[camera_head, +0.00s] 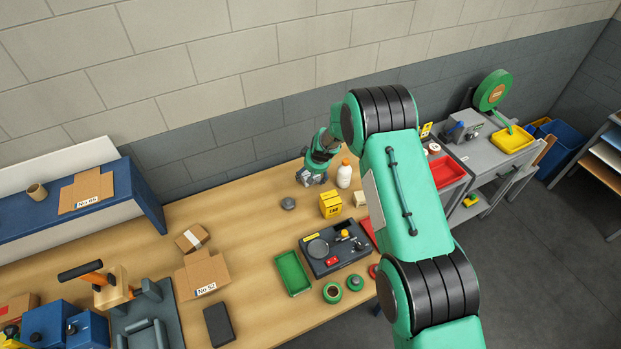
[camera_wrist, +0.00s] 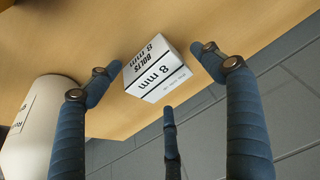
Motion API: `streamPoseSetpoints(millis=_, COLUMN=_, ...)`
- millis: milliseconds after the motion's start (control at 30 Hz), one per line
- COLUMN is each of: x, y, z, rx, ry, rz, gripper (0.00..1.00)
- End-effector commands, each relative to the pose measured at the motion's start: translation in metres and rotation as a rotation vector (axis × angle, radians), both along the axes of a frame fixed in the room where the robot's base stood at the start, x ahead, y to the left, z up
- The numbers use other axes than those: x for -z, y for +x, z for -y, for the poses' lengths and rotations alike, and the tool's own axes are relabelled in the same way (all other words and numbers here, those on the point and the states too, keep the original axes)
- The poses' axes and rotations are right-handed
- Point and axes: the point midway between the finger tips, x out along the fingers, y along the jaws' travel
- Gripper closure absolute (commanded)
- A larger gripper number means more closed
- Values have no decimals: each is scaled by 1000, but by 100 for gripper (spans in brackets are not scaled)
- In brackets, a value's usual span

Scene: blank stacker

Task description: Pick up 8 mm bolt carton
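The 8 mm bolt carton (camera_wrist: 155,72) is a small white box with dark "8 mm BOLTS" print, standing on the wooden bench in the wrist view. My gripper (camera_wrist: 160,75) has its blue-grey fingers spread around it: one at the left, one at the right, one lower in the picture. Gaps show between the fingers and the carton, so the gripper is open. In the head view my gripper (camera_head: 311,177) is low over the back of the bench, near the wall. I cannot make out the carton clearly there.
A white bottle (camera_head: 344,174) stands close right of my gripper; a white cylinder (camera_wrist: 30,130) shows at left in the wrist view. A yellow box (camera_head: 330,204), grey knob-like piece (camera_head: 288,203) and green tray (camera_head: 292,272) are nearer. Bench left of my gripper is clear.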

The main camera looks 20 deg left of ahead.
Motion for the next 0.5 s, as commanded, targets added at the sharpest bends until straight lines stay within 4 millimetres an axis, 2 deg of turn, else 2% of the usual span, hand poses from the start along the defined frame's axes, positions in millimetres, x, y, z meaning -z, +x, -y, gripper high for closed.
streamPoseSetpoints(millis=33, x=0, y=0, z=0, rx=0, ry=0, rz=0, gripper=28)
streamPoseSetpoints(millis=267, x=0, y=0, z=0, rx=0, ry=0, rz=0, gripper=73)
streamPoseSetpoints(millis=500, x=0, y=0, z=0, rx=0, ry=1, rz=1, gripper=75)
